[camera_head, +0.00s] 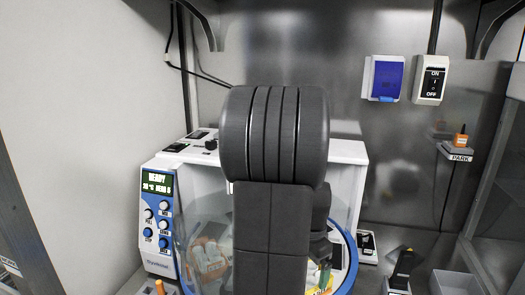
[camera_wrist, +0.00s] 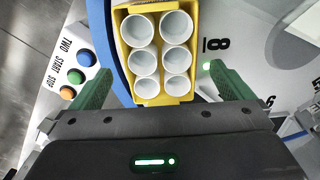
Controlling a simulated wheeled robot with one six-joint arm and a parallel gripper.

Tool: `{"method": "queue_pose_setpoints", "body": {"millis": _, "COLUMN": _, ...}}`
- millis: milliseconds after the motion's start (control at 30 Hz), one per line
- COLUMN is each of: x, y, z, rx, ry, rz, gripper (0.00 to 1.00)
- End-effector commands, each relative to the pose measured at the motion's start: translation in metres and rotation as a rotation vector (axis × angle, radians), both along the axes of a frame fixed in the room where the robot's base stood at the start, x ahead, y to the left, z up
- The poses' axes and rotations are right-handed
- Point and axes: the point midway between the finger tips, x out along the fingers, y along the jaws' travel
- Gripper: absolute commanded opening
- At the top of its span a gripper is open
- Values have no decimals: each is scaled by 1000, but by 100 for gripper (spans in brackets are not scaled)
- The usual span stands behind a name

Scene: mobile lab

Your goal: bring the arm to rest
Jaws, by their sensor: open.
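My gripper (camera_wrist: 160,72) shows in the wrist view with its two green fingers spread wide apart. Nothing is between the fingertips. A yellow rack (camera_wrist: 124,50) with several white cups (camera_wrist: 146,61) lies beyond the fingers, in line with the gap; I see no finger touching it. In the camera_head view my dark arm rises in the middle and hides most of the gripper; only a bit of green finger shows low, right of the arm.
A white machine (camera_head: 345,151) with a blue control panel (camera_head: 160,222) reading READY stands behind and around my arm. A blue-covered box (camera_head: 385,79) and an ON/OFF switch (camera_head: 431,80) are on the back wall. An orange-topped item sits above the PARK label (camera_head: 459,157) at right.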

Motion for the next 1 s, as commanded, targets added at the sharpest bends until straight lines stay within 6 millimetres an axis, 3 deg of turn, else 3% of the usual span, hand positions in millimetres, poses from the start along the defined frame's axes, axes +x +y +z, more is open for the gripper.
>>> {"method": "queue_pose_setpoints", "body": {"millis": 200, "x": -1, "y": 0, "z": -47, "rx": 1, "ry": 5, "rz": 0, "gripper": 100}}
{"method": "queue_pose_setpoints", "body": {"millis": 333, "x": 1, "y": 0, "z": -24, "rx": -1, "ry": -6, "rz": 0, "gripper": 100}}
{"method": "queue_pose_setpoints", "body": {"millis": 500, "x": -2, "y": -1, "z": -10, "rx": -1, "ry": -3, "rz": 0, "gripper": 100}}
{"method": "queue_pose_setpoints", "body": {"millis": 1000, "x": -4, "y": -2, "z": -6, "rx": 0, "ry": 0, "rz": 0, "gripper": 100}}
